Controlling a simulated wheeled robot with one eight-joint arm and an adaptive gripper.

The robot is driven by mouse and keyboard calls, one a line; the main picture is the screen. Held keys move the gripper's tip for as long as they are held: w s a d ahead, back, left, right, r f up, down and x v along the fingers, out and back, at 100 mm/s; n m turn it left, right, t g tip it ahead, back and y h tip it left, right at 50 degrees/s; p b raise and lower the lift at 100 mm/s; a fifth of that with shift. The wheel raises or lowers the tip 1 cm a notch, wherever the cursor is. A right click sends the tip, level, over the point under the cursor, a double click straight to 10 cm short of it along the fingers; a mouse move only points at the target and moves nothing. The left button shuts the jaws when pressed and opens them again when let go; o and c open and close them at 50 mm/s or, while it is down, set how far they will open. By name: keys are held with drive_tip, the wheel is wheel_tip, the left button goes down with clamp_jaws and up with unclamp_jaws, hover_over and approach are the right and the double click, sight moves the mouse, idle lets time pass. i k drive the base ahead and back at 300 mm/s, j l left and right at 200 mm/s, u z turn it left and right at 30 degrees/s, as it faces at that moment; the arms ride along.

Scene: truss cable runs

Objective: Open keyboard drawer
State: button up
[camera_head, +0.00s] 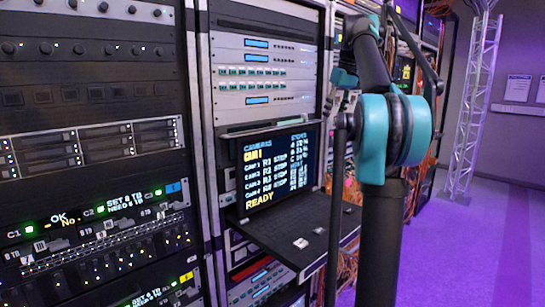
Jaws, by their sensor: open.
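The keyboard drawer (272,238) is a flat dark tray in the middle rack. It sticks out in front of the rack face, below an upright screen (276,170) with yellow and white text reading "READY". Small pale keys or marks show on the tray. My arm, black with a teal joint, stands in front of the rack just right of the tray and covers part of the rack behind. My gripper cannot be made out in this view, so its place relative to the drawer is hidden.
A rack (92,100) with drive bays and lit panels fills the left. Rack units (262,72) sit above the screen. Orange cables hang behind my arm. A white truss (472,105) stands at the back right. The purple floor (480,245) at right is clear.

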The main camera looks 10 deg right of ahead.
sight(274, 228)
drive_tip(key=k, duration=0.95)
